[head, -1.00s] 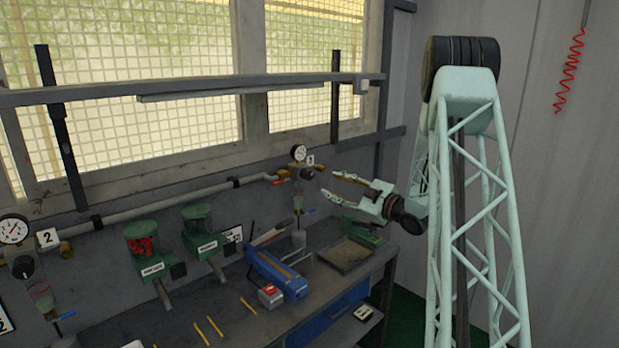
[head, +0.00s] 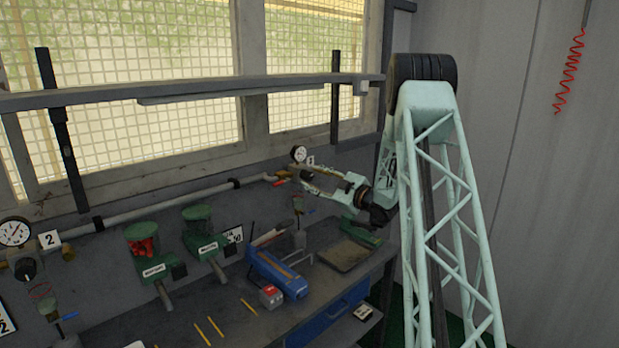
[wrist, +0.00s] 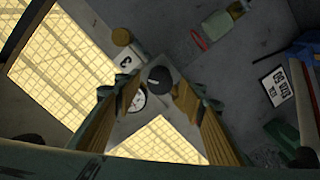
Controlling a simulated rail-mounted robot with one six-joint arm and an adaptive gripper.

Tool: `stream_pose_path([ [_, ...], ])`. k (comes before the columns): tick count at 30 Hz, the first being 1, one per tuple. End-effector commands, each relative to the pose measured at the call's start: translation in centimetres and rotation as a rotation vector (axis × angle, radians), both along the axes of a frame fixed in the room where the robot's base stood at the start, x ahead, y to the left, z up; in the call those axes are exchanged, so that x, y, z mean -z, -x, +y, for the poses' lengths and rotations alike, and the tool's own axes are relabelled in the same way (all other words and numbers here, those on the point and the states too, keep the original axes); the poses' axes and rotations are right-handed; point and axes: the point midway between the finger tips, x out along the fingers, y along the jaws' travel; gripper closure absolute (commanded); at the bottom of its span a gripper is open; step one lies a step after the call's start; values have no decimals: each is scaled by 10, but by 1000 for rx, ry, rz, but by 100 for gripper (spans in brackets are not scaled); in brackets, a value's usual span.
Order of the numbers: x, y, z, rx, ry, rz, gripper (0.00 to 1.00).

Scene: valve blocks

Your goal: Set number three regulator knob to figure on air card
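The number three regulator shows in the wrist view as a round black knob (wrist: 160,75) beside a white-faced gauge (wrist: 137,101) and a white plate marked 3 (wrist: 125,62). In the head view the gauge (head: 299,153) stands at the right end of the wall pipe; my fingers partly hide the knob there. My gripper (wrist: 157,88) is open, its two fingers apart, with the knob seen between the tips. I cannot tell whether they touch it. A white card with black figures (wrist: 280,85) hangs on the wall; I cannot tell if it is the air card.
A second gauge (head: 14,232) with plate 2 (head: 48,239) is at far left. A shelf rail (head: 200,90) crosses the window above.

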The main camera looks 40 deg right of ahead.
Motion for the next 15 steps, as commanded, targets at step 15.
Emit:
stream_pose_path([
  [15, 0, -24, 3, 1, -1, 0, 63],
])
